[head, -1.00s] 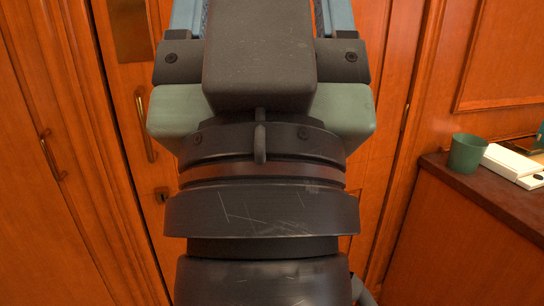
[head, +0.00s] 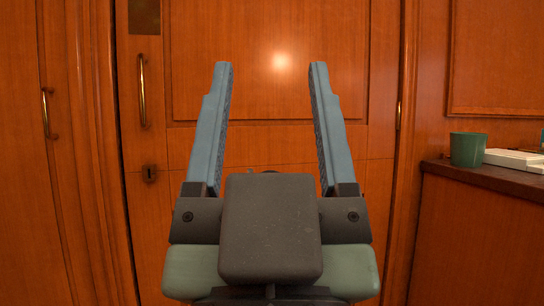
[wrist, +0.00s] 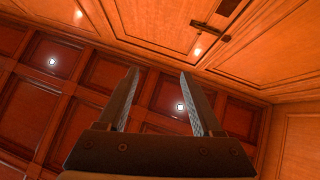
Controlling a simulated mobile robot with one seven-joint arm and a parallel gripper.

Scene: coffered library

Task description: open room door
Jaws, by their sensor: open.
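The wooden room door (head: 270,140) stands in front of me in the head view and looks shut. Its upright brass pull handle (head: 143,90) is at its left side, below a dark plate (head: 145,16). A small dark keyhole plate (head: 149,173) sits under the handle. My gripper (head: 270,66) is open and empty, fingers pointing up, in front of the door's middle and to the right of the handle. It touches nothing that I can see. In the wrist view my gripper (wrist: 159,73) is open against the ceiling; the handle is not visible there.
A second brass handle (head: 48,113) is on the wooden panel at left. At right a counter (head: 490,176) holds a green cup (head: 467,149) and a white object (head: 512,159). The wrist view shows the coffered ceiling (wrist: 80,118) with lights and a dark fitting (wrist: 210,31) up high.

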